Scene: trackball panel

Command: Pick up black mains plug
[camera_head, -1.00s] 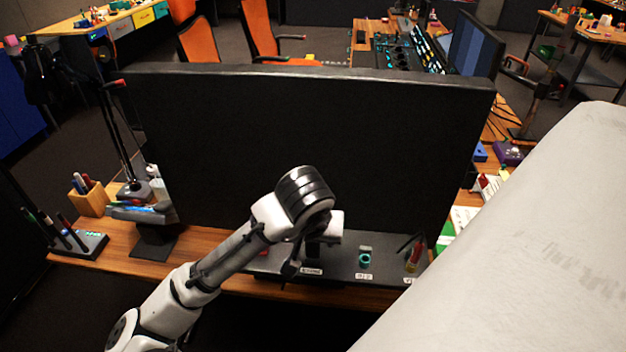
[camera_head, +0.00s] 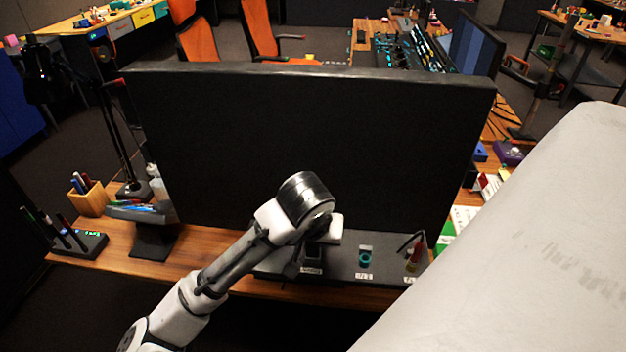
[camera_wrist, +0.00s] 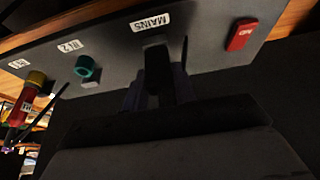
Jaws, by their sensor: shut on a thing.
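The black mains plug (camera_wrist: 157,68) is a dark upright block beside the white MAINS label (camera_wrist: 150,22) on the grey panel (camera_wrist: 200,45). My gripper (camera_wrist: 157,88) is shut on the plug, with one finger on each side of it in the wrist view. In the head view my gripper (camera_head: 312,258) is low at the panel, under my white wrist. There the plug is mostly hidden and dark, so I cannot tell whether it is clear of the panel.
A teal ring (camera_head: 366,254) and a red-and-yellow cylinder (camera_head: 413,258) stand to the right on the panel. A red block (camera_wrist: 241,35) sits on the other side of the plug. A large black monitor (camera_head: 310,140) rises close behind. A pen holder (camera_head: 89,198) stands at left.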

